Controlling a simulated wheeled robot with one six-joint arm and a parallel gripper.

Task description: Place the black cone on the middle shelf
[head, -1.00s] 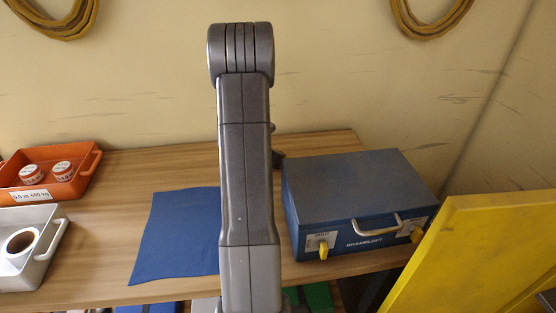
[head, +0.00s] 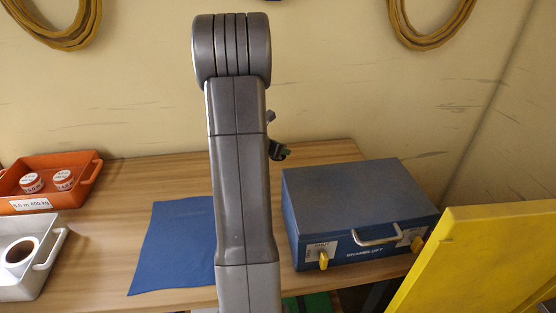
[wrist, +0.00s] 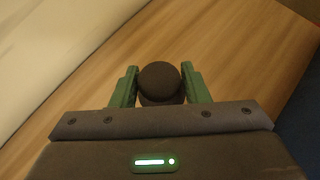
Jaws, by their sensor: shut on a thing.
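The black cone (wrist: 160,80) shows in the wrist view as a dark rounded shape between the two green fingers of my gripper (wrist: 160,88). My gripper is shut on it, with the wooden tabletop behind. No middle shelf can be made out; only coloured patches show below the table's front edge.
The wooden table (head: 130,185) holds a blue case (head: 350,190), a blue mat (head: 175,245), an orange tray (head: 85,180) with two tape rolls and a grey tray (head: 50,250) with a white roll. A yellow panel (head: 480,260) stands at front right.

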